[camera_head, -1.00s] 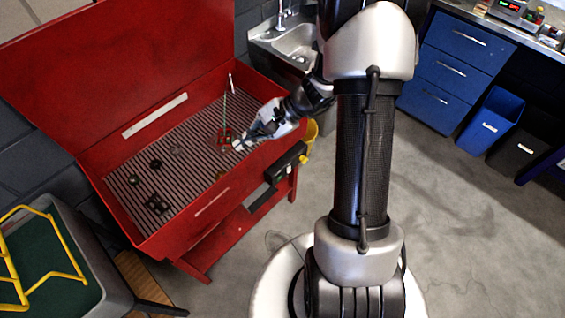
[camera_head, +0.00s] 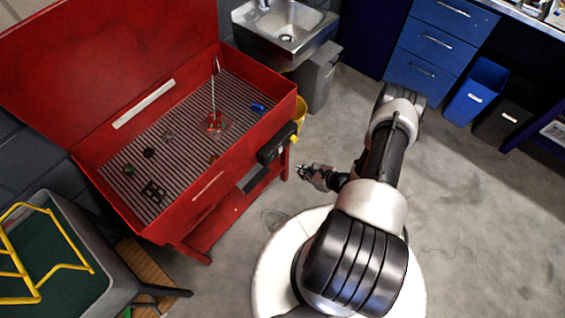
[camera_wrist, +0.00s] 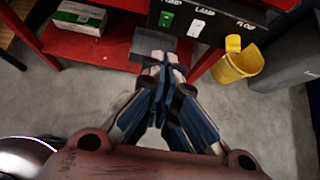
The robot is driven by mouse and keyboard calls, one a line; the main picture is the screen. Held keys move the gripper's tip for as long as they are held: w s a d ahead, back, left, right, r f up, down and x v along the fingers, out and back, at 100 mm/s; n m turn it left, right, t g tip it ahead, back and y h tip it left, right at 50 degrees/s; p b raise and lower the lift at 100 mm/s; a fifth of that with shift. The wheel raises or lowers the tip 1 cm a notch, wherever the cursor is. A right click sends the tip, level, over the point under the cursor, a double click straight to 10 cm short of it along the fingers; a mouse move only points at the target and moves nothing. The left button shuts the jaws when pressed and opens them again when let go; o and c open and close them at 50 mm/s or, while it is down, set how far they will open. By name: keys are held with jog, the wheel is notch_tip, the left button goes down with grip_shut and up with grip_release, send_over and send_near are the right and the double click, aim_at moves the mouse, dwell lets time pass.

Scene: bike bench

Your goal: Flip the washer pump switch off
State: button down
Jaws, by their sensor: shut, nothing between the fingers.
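The red parts washer (camera_head: 195,190) stands left of my arm in the head view, its lid up. A black switch panel (camera_head: 276,143) is on its front; the panel also shows at the top of the wrist view (camera_wrist: 262,22). There, a green switch (camera_wrist: 165,18) sits under a partly cut-off label that seems to read PUMP. A white switch (camera_wrist: 196,28) sits under LAMP. A yellow part (camera_wrist: 233,42) is below the right-hand label. My gripper (camera_head: 302,172) is shut and empty, in front of the washer. In the wrist view its fingertips (camera_wrist: 166,58) appear below the switches, apart from them.
A grey pedal-like block (camera_wrist: 150,44) juts from the washer below the panel. A yellow bucket (camera_wrist: 238,66) stands on the floor to the right. A green-and-white box (camera_wrist: 80,18) lies on the lower shelf. Open floor (camera_head: 330,130) lies right of the washer.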

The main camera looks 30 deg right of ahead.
jog(key=shift+s+f, duration=0.25)
jog(key=shift+f, duration=0.1)
jog(key=b, duration=0.3)
send_near(272, 159)
jog(key=w+a+f, duration=0.1)
jog(key=w+f, duration=0.2)
jog(key=f, duration=0.2)
jog(key=shift+w+a, duration=0.2)
jog(key=shift+w, duration=0.05)
jog(key=shift+f, duration=0.1)
